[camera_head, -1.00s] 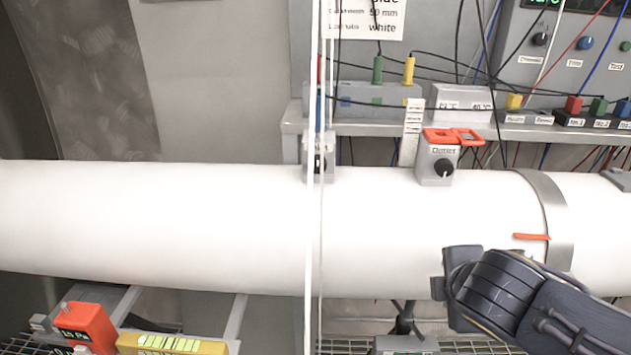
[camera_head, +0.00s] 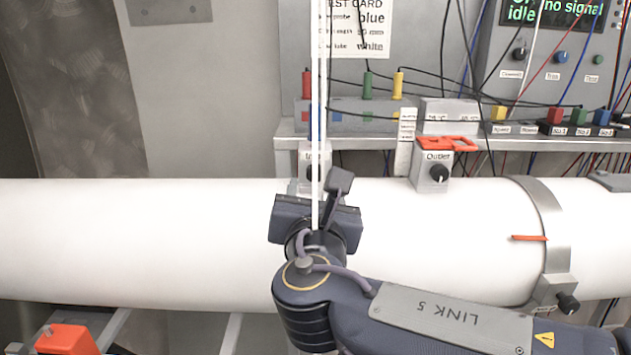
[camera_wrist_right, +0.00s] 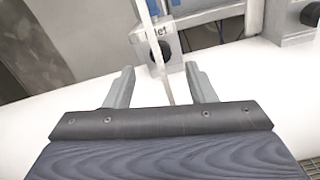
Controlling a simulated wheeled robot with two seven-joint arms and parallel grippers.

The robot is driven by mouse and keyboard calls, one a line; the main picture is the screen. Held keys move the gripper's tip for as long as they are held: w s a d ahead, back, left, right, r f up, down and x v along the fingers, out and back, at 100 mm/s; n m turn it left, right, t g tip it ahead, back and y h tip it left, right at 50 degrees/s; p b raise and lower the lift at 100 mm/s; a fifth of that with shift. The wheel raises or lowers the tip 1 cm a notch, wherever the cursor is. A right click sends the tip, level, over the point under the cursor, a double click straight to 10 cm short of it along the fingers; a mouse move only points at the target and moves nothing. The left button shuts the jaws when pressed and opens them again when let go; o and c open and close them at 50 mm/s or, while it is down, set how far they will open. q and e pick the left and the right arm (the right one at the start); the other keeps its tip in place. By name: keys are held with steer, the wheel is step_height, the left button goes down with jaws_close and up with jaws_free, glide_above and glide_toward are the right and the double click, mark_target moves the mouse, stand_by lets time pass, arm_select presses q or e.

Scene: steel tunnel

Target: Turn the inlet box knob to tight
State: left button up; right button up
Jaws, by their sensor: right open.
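The grey inlet box (camera_head: 311,160) stands on top of the white pipe, left of centre in the head view. It is partly hidden by thin white vertical strands and my right gripper. In the right wrist view the inlet box (camera_wrist_right: 146,28) shows its dark knob (camera_wrist_right: 160,51) facing me. My right gripper (camera_wrist_right: 160,78) is open, with its two fingers apart and the knob beyond and roughly between them, not touched. In the head view my right gripper (camera_head: 315,205) is in front of the pipe, just below the box. My left gripper is not in view.
A white strand (camera_wrist_right: 157,50) crosses in front of the box and between my fingers. The outlet box (camera_head: 432,172) with a black knob and orange clip stands to the right on the pipe (camera_head: 120,245). A shelf (camera_head: 460,131) with plugs and cables runs behind.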

mark_target(315, 175)
steer(key=w, duration=0.6)
steer(key=shift+w, duration=0.15)
steer(key=shift+c, duration=0.2)
steer(key=shift+f, duration=0.1)
steer(key=c, duration=0.9)
